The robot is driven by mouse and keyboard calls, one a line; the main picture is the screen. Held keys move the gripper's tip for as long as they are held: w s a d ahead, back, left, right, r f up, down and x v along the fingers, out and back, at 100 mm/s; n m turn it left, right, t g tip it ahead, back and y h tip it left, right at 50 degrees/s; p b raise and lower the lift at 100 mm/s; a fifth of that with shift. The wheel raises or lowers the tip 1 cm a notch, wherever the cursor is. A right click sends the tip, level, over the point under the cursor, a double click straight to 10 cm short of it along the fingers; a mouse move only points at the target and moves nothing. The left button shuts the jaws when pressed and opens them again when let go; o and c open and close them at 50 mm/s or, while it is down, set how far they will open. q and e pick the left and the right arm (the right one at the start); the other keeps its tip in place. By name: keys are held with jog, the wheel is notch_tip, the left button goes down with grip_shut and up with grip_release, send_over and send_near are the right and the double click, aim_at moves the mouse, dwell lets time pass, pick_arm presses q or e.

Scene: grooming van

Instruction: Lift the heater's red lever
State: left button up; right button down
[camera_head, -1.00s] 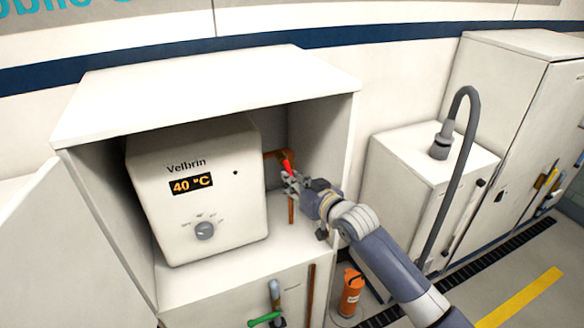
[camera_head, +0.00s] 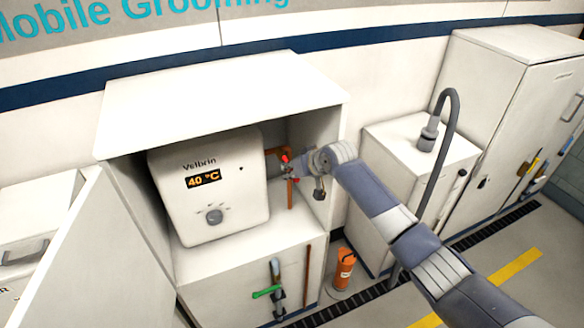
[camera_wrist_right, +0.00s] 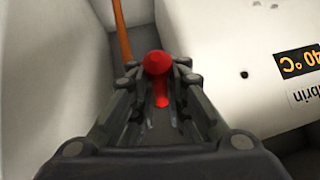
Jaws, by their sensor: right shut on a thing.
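The white heater (camera_head: 205,205) with a lit "40 °C" display and a grey dial stands inside an open cabinet. Its red lever (camera_head: 285,158) is by the copper pipe to the right of the heater, small and partly covered by my gripper in the head view. My right gripper (camera_head: 284,167) reaches in from the right and is shut on the lever. In the right wrist view the lever's rounded red end (camera_wrist_right: 157,63) shows between the fingers (camera_wrist_right: 157,85), with more red lower down between them. My left gripper is in neither view.
The cabinet's open door (camera_head: 90,255) stands at the left, and its side wall (camera_head: 325,135) is close to my right wrist. Below are a green-handled valve (camera_head: 267,292) and an orange canister (camera_head: 344,268). A white unit with a grey hose (camera_head: 447,150) stands to the right.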

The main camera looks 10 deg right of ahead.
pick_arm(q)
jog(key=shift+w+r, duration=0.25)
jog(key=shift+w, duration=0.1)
pick_arm(e)
jog(key=shift+r, duration=0.1)
jog(key=c, duration=1.7)
grip_release()
jog(key=shift+o, duration=0.2)
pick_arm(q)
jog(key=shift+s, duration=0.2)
pick_arm(e)
jog(key=v, duration=1.2)
jog(key=shift+w, duration=0.15)
